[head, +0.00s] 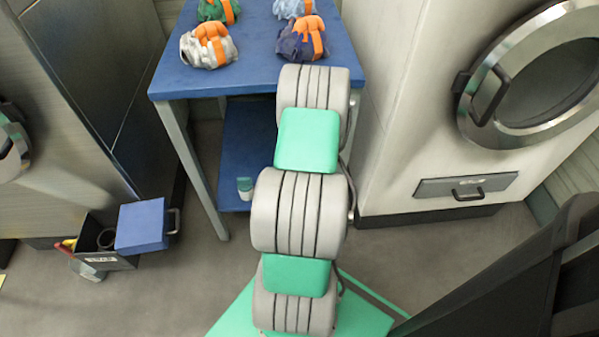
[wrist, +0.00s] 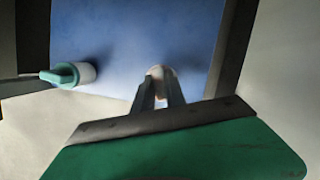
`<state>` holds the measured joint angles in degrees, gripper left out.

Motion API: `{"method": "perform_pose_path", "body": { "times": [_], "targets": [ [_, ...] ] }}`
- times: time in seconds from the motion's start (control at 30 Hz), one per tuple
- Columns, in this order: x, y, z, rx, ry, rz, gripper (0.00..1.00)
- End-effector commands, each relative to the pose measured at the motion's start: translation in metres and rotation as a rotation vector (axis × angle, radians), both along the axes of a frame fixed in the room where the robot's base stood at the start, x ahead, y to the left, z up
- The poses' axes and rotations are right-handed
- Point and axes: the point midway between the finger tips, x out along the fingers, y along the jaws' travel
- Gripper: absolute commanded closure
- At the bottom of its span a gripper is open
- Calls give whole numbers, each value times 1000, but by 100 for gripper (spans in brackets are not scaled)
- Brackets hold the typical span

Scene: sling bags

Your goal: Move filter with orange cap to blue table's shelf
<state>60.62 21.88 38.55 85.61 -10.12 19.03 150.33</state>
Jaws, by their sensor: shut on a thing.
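In the wrist view my gripper (wrist: 161,88) is shut on a pale, rounded filter (wrist: 162,71), mostly hidden behind the fingers. I cannot make out its cap colour. It is over or at the blue shelf (wrist: 120,40); I cannot tell if it touches. The shelf is also in the head view (head: 245,150), below the blue table's top (head: 255,65). A white filter with a teal cap (wrist: 75,74) is near the shelf's edge, left of my gripper; it also shows in the head view (head: 245,188). My arm hides my gripper in the head view.
Several sling bags with orange parts, such as a grey one (head: 209,46) and a dark blue one (head: 303,40), lie on the tabletop. A table leg (head: 200,170) stands at the left. A black box (head: 100,240) with a blue lid is on the floor. A white machine (head: 420,120) stands right.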

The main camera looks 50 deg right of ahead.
Motion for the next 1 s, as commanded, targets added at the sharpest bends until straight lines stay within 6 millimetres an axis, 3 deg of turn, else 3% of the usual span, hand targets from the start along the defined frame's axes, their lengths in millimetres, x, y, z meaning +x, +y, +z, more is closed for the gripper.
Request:
{"method": "perform_pose_path", "body": {
  "times": [0.03, 0.1, 0.43, 0.47, 0.7, 1.0],
  "targets": [
    [-1, 3, -17, 7, 4, 1, 100],
    [-1, 3, -26, 6, 3, 1, 100],
    [-1, 3, -28, 4, 2, 1, 100],
    [-1, 3, -29, 4, 2, 1, 83],
    [-1, 3, -28, 4, 2, 1, 64],
    [-1, 3, -24, 4, 2, 1, 62]
  ]
}}
